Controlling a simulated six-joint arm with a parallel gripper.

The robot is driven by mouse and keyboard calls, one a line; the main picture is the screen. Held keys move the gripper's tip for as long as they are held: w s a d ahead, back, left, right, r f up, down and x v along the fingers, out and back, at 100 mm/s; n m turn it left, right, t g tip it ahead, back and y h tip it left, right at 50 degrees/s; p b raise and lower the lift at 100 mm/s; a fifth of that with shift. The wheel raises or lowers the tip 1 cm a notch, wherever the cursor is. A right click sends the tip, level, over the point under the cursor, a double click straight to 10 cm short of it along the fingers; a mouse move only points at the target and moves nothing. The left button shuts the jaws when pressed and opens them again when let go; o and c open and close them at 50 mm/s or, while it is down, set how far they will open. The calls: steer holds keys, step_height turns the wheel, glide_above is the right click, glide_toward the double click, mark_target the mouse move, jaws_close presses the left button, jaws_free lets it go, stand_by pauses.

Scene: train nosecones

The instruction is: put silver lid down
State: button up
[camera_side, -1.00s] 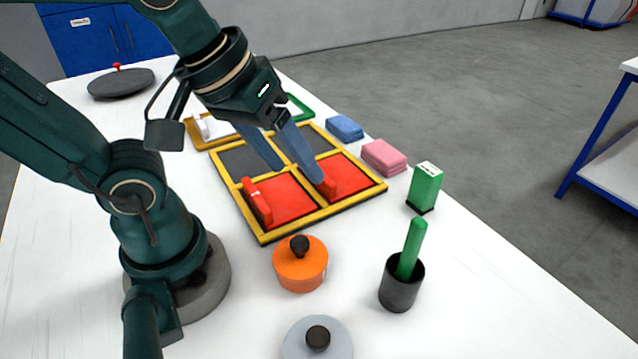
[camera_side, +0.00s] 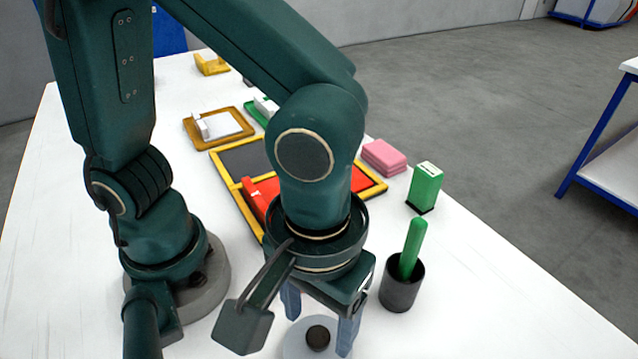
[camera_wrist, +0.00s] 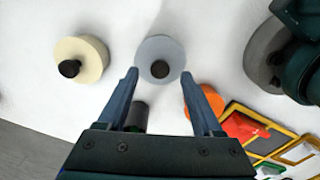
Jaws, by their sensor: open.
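The silver lid (camera_side: 297,343) is pale grey and round with a dark knob (camera_side: 318,338) on top. It stands at the bottom edge of the side view, partly cut off, and shows in full in the wrist view (camera_wrist: 160,47). I cannot tell what is under it. My gripper (camera_side: 319,322) is open and points down over the lid. In the wrist view the fingertips (camera_wrist: 160,74) lie to either side of the knob, with nothing between them held. The exact height of the fingertips above the lid is unclear.
A black cup (camera_side: 402,292) with a green stick (camera_side: 412,248) stands right of my gripper. A cream lidded pot (camera_wrist: 92,50) and an orange one (camera_wrist: 212,98) flank the silver lid. The yellow-framed tray (camera_side: 371,190) lies behind my arm.

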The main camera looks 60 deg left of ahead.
mark_target(318, 343)
steer(key=shift+f, duration=1.2)
jaws_close()
steer(key=shift+r, duration=0.1)
